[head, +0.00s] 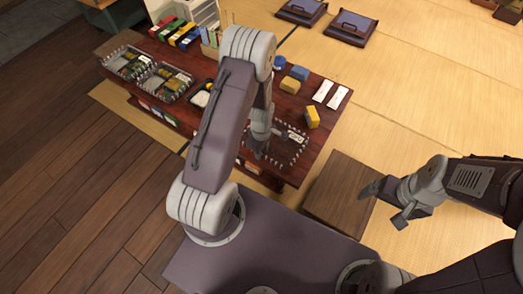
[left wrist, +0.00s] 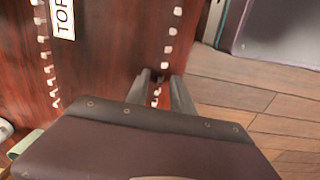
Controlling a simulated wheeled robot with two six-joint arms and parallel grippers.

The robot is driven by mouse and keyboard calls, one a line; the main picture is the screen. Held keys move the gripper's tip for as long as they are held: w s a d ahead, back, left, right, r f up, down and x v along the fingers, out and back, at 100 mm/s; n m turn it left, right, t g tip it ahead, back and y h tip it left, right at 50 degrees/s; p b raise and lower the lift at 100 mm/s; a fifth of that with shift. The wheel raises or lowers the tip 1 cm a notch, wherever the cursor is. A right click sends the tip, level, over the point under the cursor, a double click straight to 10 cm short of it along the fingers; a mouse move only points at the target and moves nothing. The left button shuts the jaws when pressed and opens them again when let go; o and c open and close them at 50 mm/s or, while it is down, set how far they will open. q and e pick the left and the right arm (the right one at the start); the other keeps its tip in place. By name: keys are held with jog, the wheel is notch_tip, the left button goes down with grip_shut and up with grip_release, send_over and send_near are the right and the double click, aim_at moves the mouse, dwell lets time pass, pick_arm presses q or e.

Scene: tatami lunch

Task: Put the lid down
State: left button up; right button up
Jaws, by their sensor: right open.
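The lid (head: 301,154) looks like a clear sheet with a dashed pale rim and a white label. It is over the right front of the dark red table. In the left wrist view the lid (left wrist: 167,47) fills the upper left, with part of the label reading "TOP". My left gripper (head: 262,144) is low at the lid's near left side. Whether the lid touches the table is hard to tell. My right gripper (head: 385,204) is open and empty at the right.
The red table (head: 338,103) holds two filled trays (head: 125,64) (head: 164,84) at the left. Yellow blocks (head: 312,117) (head: 288,83), a blue block (head: 300,73) and white cards (head: 323,91) lie near the lid. A brown wooden box (head: 337,190) stands beside the table.

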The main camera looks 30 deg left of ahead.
pick_arm(q)
notch_tip(320, 180, up, 12)
jog(key=p, duration=0.7)
jog(key=s+d+r+m, duration=0.2)
jog(key=s+r+m, duration=0.2)
jog(key=r+m, duration=0.2)
jog(key=s+d+r+m+t, duration=0.1)
jog(key=s+d+r+m, duration=0.2)
jog(key=r+m, duration=0.4)
jog(key=s+m, duration=0.1)
jog(key=m, duration=0.2)
jog(key=shift+s+r, duration=0.25)
jog(key=shift+s, duration=0.05)
jog(key=shift+r, duration=0.1)
notch_tip(320, 180, up, 30)
jog(key=p, duration=3)
